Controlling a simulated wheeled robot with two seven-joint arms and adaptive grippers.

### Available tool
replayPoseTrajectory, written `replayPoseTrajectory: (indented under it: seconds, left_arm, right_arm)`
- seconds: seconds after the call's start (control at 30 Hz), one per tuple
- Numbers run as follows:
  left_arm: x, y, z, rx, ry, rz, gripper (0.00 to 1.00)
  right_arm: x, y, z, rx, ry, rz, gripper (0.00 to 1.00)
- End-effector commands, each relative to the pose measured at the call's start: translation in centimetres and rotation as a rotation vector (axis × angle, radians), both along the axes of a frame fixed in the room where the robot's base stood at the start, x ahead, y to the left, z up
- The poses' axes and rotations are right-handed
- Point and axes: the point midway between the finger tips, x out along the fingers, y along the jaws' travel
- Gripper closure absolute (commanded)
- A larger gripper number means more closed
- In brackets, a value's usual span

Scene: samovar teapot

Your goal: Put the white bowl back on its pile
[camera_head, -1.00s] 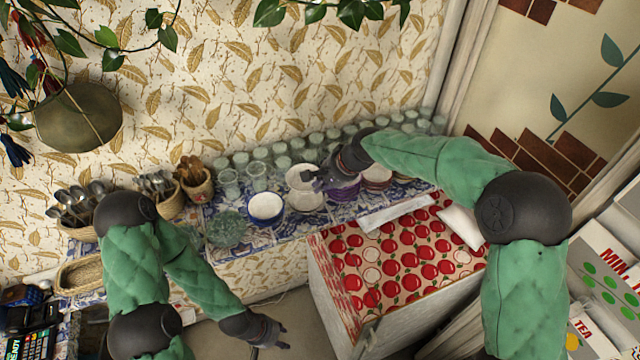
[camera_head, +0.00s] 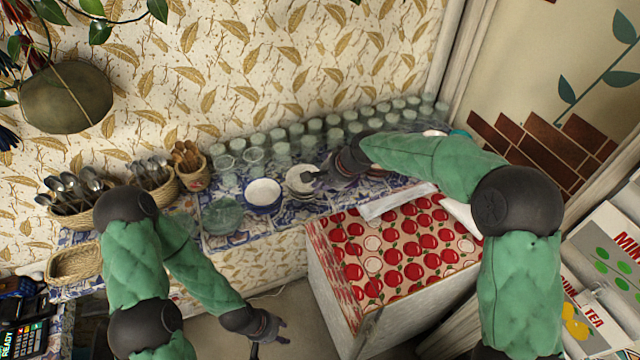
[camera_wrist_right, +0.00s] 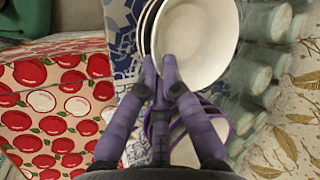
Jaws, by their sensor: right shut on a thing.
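The white bowl (camera_wrist_right: 197,42) fills the top middle of the right wrist view. My right gripper (camera_wrist_right: 168,70) is shut on its near rim. In the head view my right gripper (camera_head: 313,177) holds the bowl (camera_head: 299,178) at the white pile (camera_head: 305,194) on the tiled shelf. Dark-edged rims of the pile (camera_wrist_right: 147,32) show under the bowl's left side in the wrist view; I cannot tell whether the bowl touches them. My left gripper (camera_head: 268,335) hangs low, empty and apparently open, in front of the shelf.
A blue-rimmed bowl (camera_head: 263,192) stands left of the pile, with green glass dishes (camera_head: 223,215) beyond it. Several glasses (camera_head: 333,137) line the wall behind. Purple-rimmed bowls (camera_wrist_right: 218,124) sit close beside my right gripper. A red apple-patterned cloth (camera_head: 400,250) covers the box in front.

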Motion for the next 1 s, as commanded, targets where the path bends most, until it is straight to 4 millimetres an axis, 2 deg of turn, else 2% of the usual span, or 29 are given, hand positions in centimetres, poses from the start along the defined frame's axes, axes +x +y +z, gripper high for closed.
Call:
replayPoseTrajectory:
  seconds: [0.27,0.3,0.37,0.4,0.77,1.0]
  left_arm:
    - [0.0,0.0,0.0,0.000,0.000,0.000,0.60]
    - [0.0,0.0,0.0,0.000,0.000,0.000,0.60]
    - [0.0,0.0,0.0,0.000,0.000,0.000,0.60]
    - [0.0,0.0,0.0,0.000,0.000,0.000,0.60]
    - [0.0,0.0,0.0,0.000,0.000,0.000,0.60]
    - [0.0,0.0,0.0,0.000,0.000,0.000,0.60]
  right_arm:
    - [0.0,0.0,0.1,0.000,-0.001,-0.001,1.00]
    - [0.0,0.0,0.1,0.000,-0.001,-0.001,0.87]
    - [0.0,0.0,0.1,0.000,-0.001,-0.001,0.70]
    - [0.0,0.0,0.1,0.000,-0.001,-0.001,0.65]
    - [0.0,-0.1,0.2,0.000,-0.001,-0.001,0.65]
    - [-0.9,-1.5,3.0,0.001,-0.006,-0.002,0.65]
